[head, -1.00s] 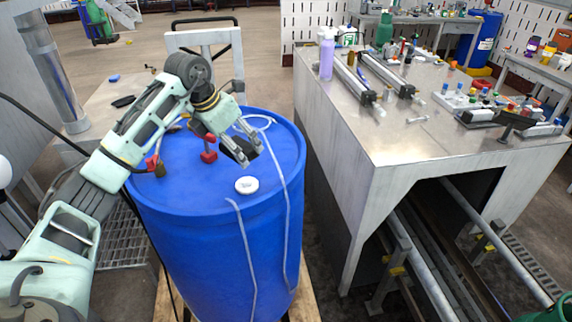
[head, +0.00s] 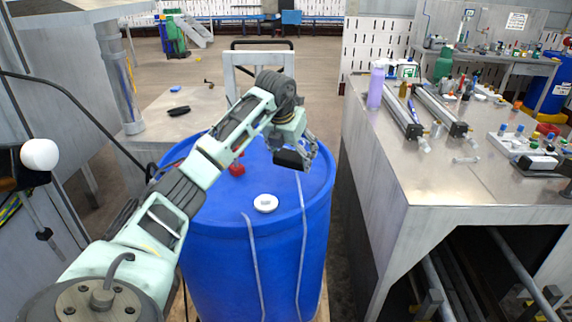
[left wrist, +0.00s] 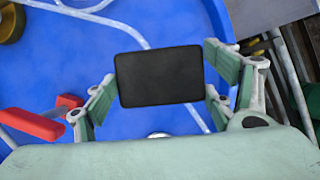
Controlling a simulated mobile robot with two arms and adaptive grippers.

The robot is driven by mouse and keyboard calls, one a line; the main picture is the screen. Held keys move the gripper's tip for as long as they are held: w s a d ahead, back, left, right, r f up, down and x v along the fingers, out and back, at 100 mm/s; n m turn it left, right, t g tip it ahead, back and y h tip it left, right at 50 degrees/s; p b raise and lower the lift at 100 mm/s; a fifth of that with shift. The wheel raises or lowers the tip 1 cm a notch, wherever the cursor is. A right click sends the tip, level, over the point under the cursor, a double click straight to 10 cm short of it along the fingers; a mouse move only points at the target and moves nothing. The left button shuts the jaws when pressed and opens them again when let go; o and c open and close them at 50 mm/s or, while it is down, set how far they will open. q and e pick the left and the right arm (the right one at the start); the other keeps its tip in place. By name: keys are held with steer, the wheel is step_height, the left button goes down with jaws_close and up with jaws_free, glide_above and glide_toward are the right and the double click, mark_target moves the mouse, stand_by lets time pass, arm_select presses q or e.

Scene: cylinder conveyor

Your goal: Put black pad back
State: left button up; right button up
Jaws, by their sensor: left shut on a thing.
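The black pad (head: 289,159) is a small dark rectangular block. My left gripper (head: 304,157) is shut on it and holds it above the top of the blue drum (head: 215,180), over its right back part. In the left wrist view the pad (left wrist: 160,76) shows its flat dark face between the two green fingers, with the blue drum lid (left wrist: 185,25) behind it. My right gripper is not in view.
A white cap (head: 265,203) and red valve parts (head: 237,169) are on the drum lid. A metal workbench (head: 440,185) with bottles and cylinders stands to the right. A low grey table (head: 165,130) at left back holds a dark flat item (head: 179,111) and has free room.

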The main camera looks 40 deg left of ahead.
mark_target(286, 177)
arm_select(q)
steer(key=shift+w+a+f, duration=0.1)
steer(key=shift+a+f, duration=0.3)
steer(key=shift+a, duration=0.3)
steer(key=shift+w+a+f, duration=0.1)
steer(key=shift+a+f, duration=0.35)
step_height(286, 177, down, 3)
steer(key=shift+f+p, duration=0.1)
steer(key=shift+p, duration=0.85)
steer(key=shift+a+f, duration=0.1)
steer(key=shift+f, duration=0.3)
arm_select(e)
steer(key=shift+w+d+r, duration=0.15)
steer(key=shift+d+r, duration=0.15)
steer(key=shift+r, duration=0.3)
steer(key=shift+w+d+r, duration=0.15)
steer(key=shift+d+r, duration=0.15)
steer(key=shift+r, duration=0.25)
arm_select(q)
steer(key=shift+f, duration=0.1)
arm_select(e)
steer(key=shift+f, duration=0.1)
arm_select(q)
steer(key=o, duration=1.2)
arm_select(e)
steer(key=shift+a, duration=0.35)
